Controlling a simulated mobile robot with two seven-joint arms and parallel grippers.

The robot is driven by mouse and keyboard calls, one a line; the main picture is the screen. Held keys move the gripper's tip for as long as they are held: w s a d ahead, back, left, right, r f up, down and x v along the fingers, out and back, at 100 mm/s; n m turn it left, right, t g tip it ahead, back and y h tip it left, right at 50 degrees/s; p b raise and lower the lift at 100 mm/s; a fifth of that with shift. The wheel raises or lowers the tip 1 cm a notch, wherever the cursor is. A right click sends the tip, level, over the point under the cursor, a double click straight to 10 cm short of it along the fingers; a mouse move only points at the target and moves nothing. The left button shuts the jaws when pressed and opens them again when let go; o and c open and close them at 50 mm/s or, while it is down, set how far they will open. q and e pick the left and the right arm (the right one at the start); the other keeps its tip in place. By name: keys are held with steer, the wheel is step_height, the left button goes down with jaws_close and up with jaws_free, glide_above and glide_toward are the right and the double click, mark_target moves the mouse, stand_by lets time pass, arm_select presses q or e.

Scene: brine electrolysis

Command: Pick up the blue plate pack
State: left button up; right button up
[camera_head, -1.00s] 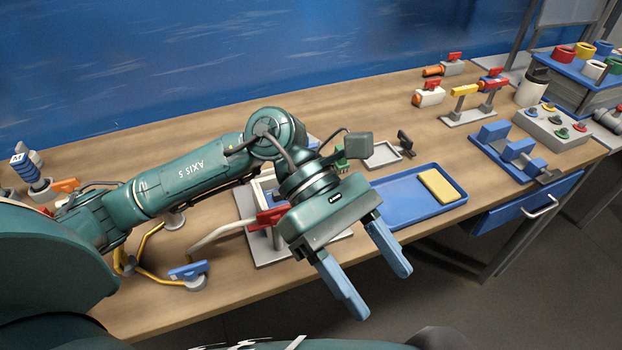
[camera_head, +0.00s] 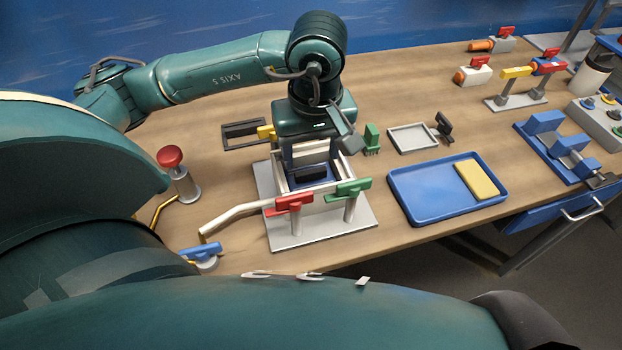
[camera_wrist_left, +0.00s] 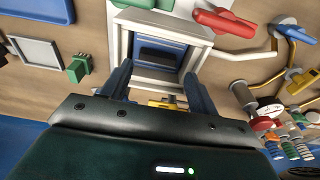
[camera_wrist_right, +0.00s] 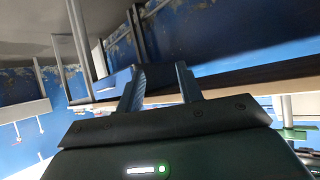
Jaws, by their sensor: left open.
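The blue plate pack (camera_head: 322,184), with a black bar on top, sits inside a white open frame (camera_head: 347,168) on a grey base. In the left wrist view the pack (camera_wrist_left: 163,42) shows inside the frame, between and beyond my fingertips. My left gripper (camera_head: 311,158) points down over the frame, open and empty, with a finger on either side above the pack. In the left wrist view its fingers (camera_wrist_left: 157,72) stand apart; whether they touch the frame cannot be told. My right gripper (camera_wrist_right: 160,75) is open and empty, away from the pack, and shows only in its wrist view.
A red-handled valve (camera_head: 294,203) and a green-handled valve (camera_head: 348,190) stand at the frame's front. A blue tray (camera_head: 430,207) with a yellow block (camera_head: 478,180) lies to the right. A red-topped post (camera_head: 171,158) stands left. A green connector (camera_head: 372,138) is behind right.

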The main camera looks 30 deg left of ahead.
mark_target(311, 171)
arm_select(q)
steer(key=shift+w+a+f+p, duration=0.15)
steer(key=shift+f+p, duration=0.05)
steer(key=shift+f, duration=0.75)
steer(key=shift+w+a+f+p, duration=0.1)
steer(key=shift+w+f+p, duration=0.1)
steer(key=shift+f, duration=0.75)
steer(key=shift+w+a+f+p, duration=0.15)
steer(key=shift+f+p, duration=0.05)
steer(key=shift+f, duration=0.75)
steer(key=c, duration=0.8)
